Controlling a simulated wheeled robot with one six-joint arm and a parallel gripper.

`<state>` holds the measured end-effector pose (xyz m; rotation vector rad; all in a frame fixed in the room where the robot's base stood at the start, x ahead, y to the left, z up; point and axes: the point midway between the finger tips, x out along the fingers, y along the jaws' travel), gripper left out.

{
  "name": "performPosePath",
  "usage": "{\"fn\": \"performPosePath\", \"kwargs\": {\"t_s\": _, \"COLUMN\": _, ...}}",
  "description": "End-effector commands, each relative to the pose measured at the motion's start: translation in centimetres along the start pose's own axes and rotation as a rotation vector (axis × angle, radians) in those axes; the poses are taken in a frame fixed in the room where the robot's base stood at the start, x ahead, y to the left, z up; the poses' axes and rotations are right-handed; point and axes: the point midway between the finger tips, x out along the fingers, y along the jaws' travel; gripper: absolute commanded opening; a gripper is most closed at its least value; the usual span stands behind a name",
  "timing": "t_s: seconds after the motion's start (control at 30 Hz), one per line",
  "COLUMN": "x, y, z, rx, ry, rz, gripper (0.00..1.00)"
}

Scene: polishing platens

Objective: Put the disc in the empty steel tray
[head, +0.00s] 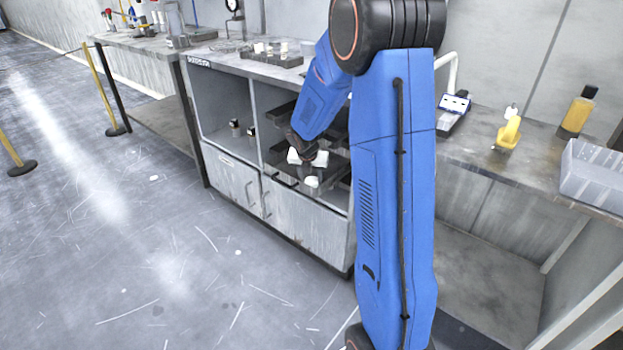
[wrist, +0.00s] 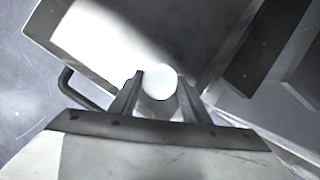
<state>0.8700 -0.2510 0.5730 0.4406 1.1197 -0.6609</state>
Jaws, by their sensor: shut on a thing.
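The disc (wrist: 159,80) is white and round, and sits between the two fingers of my gripper (wrist: 158,92) in the wrist view. My gripper is shut on it. In the head view my gripper (head: 309,168) is low at the cabinet's open right bay, and a small white piece just below it looks like the disc (head: 312,182). A pulled-out tray (head: 287,181) with a dark handle lies under my gripper; its edge also shows in the wrist view (wrist: 52,22). I cannot tell whether the disc touches it, or which tray is the empty steel one.
The grey cabinet (head: 232,185) has an open left bay with small items. Small white pieces stand on a dark rack (head: 265,58) on its top. A right bench holds a yellow bottle (head: 578,112) and a clear bin (head: 592,178). Floor to the left is mostly clear, with barrier posts (head: 105,90).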

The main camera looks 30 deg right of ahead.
Motion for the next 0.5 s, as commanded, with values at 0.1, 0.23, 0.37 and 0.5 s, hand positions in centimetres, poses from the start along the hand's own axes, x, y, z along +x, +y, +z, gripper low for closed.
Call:
{"fn": "performPosePath", "kwargs": {"t_s": 0.1, "x": 0.06, "y": 0.0, "z": -0.03, "rx": 0.0, "ry": 0.0, "rz": 0.0, "gripper": 0.51}}
{"fn": "performPosePath", "kwargs": {"t_s": 0.23, "x": 0.06, "y": 0.01, "z": -0.04, "rx": 0.0, "ry": 0.0, "rz": 0.0, "gripper": 0.51}}
{"fn": "performPosePath", "kwargs": {"t_s": 0.37, "x": 0.0, "y": 0.01, "z": -0.01, "rx": 0.0, "ry": 0.0, "rz": 0.0, "gripper": 0.51}}
{"fn": "performPosePath", "kwargs": {"t_s": 0.5, "x": -0.75, "y": 0.05, "z": 0.11, "rx": 0.002, "ry": -0.001, "rz": 0.002, "gripper": 0.51}}
